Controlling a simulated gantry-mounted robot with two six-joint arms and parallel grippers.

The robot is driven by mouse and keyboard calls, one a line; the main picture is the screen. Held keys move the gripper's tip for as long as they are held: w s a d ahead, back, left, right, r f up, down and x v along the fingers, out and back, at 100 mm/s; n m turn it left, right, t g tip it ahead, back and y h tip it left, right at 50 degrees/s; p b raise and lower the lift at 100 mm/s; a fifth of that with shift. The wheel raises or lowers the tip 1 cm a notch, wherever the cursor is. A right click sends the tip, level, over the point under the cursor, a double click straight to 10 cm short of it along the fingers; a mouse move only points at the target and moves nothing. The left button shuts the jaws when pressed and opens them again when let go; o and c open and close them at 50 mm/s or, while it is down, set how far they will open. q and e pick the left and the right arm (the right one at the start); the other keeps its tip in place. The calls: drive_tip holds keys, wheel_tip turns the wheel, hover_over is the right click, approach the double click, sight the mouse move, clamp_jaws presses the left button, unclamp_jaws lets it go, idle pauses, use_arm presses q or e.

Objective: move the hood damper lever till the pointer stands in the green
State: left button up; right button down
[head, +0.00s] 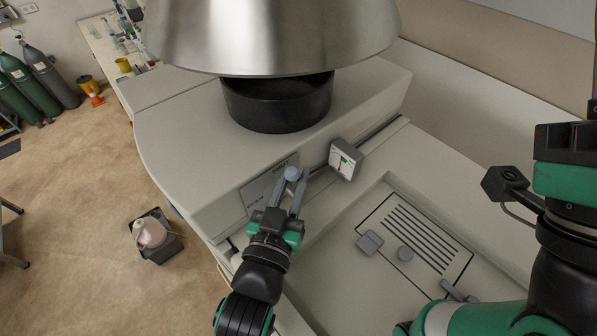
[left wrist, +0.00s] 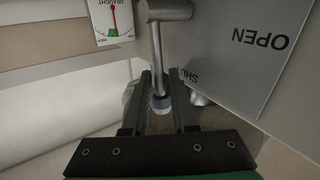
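The hood damper lever (left wrist: 157,55) is a grey rod with a rounded, pale end knob (head: 291,173). My left gripper (head: 290,182) has one finger on each side of the knob. Whether the fingers press on it is unclear. The draught gauge (head: 347,173) has a white face, a green band and a red pointer. In the left wrist view the gauge (left wrist: 101,31) appears upside down, cut off at the top, with its pointer tip at the green. My right gripper is not clearly seen.
A plate lettered OPEN and SHUT (left wrist: 235,60) lies behind the lever. A steel hood (head: 270,35) hangs over a black collar (head: 277,105). A recessed panel with dark slots (head: 425,238) lies to the right. My right arm fills the right edge.

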use_arm(q)
drive_tip(key=shift+s, duration=0.1)
clamp_jaws()
idle(1.2)
